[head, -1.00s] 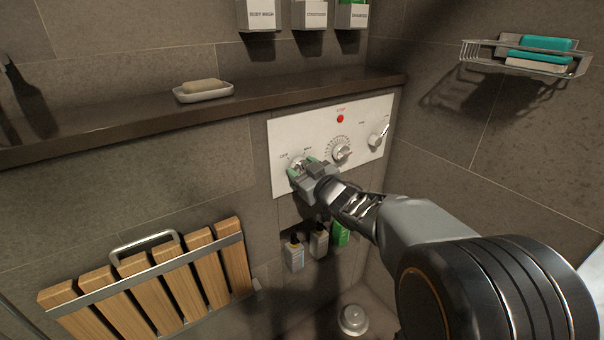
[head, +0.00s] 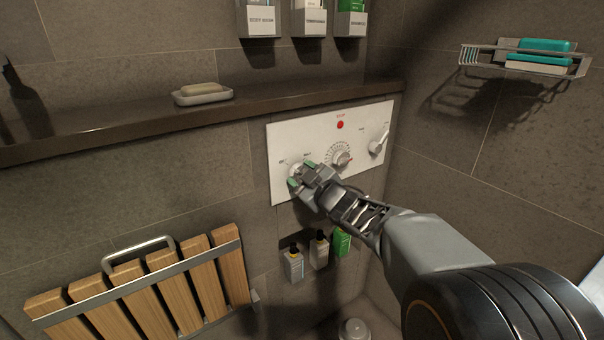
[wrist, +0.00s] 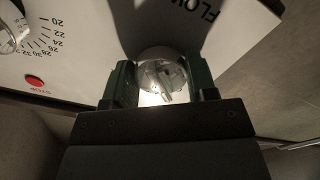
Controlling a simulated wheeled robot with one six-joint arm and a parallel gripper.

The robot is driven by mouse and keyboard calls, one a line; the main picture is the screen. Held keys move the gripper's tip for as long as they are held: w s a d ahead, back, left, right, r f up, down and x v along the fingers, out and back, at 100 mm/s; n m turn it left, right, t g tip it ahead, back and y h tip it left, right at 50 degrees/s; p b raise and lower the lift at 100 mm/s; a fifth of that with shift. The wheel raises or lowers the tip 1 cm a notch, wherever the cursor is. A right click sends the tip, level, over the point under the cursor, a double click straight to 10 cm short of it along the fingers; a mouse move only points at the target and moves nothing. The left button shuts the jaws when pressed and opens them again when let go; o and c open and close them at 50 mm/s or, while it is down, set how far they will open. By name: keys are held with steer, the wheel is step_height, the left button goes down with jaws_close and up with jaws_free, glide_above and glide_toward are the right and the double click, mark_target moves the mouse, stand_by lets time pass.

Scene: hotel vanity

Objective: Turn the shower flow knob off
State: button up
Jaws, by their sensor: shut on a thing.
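The flow knob (head: 295,169) is the left one on the white control panel (head: 284,140) in the head view, partly hidden by my gripper (head: 301,175). In the wrist view the round, pale metal knob (wrist: 160,54) sits between the two dark green fingers of my gripper (wrist: 161,80), beside the printed word FLOW. The fingers are closed on its sides. The knob's exact angle against its marks is hard to read.
A dark ledge (head: 300,101) runs over the panel. Bottles (head: 293,264) stand below. A slatted wooden seat (head: 150,290) is at lower left.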

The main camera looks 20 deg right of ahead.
steer(key=shift+r, duration=0.25)
steer(key=o, duration=0.7)
steer(key=shift+d, duration=0.1)
steer(key=shift+o, duration=1.1)
steer(key=shift+f, duration=0.15)
steer(key=p+v, duration=0.3)
steer(key=v, duration=1)
steer(key=shift+s, duration=0.4)
steer(key=shift+d+r, duration=0.1)
steer(key=shift+r, duration=0.15)
